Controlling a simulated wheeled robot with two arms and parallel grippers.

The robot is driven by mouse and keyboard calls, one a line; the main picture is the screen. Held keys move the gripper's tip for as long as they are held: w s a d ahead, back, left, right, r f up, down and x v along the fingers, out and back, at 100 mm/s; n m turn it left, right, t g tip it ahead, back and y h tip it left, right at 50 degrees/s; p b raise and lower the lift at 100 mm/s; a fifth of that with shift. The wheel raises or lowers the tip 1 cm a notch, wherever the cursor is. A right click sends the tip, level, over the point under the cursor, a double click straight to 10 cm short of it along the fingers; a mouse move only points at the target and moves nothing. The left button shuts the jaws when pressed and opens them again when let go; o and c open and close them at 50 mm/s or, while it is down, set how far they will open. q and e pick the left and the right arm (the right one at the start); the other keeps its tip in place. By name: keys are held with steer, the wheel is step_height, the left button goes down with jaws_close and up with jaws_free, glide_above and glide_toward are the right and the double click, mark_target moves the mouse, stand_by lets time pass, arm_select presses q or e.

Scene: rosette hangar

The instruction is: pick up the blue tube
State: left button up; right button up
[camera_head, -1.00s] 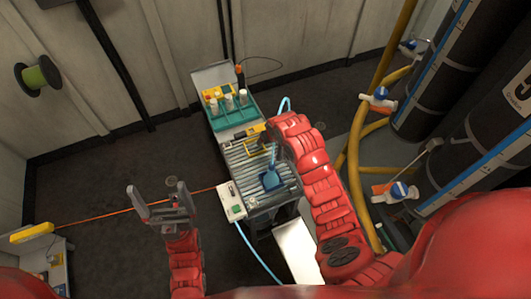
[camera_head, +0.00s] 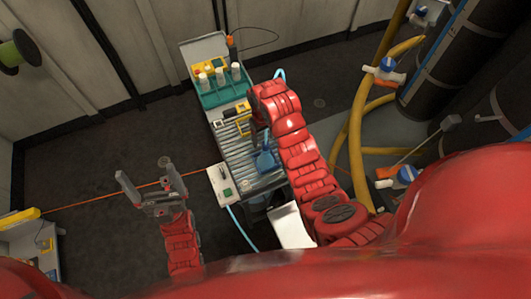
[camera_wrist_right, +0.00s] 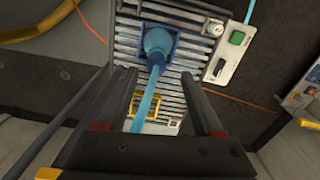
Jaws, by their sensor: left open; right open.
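A light blue tube (camera_wrist_right: 149,90) rises from a blue holder (camera_wrist_right: 176,45) on a slatted bench top in the right wrist view. In the head view the blue holder (camera_head: 265,161) sits on the slats, and a bit of the tube (camera_head: 280,74) shows beyond my right arm. My right gripper (camera_wrist_right: 155,75) is open, its two dark fingers on either side of the tube in the picture; I cannot tell whether the tube is at fingertip depth. The arm hides this gripper in the head view. My left gripper (camera_head: 144,170) is open and empty, left of the bench.
The slatted bench (camera_head: 240,152) carries a teal rack (camera_head: 222,93) with several white bottles and a yellow clamp-like tool (camera_head: 243,122). A white box with a green button (camera_head: 221,186) is at its left edge. Yellow pipes (camera_head: 355,140) stand to the right. The dark floor at left is open.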

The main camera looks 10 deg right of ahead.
mark_target(266, 144)
steer(key=shift+f, duration=0.3)
steer(key=f+p, duration=0.2)
steer(key=f, duration=0.1)
steer(key=shift+s+d+f+p, duration=0.15)
steer(key=shift+d+f+p, duration=0.2)
steer(key=shift+f+p, duration=0.05)
steer(key=shift+f, duration=0.65)
jaws_close()
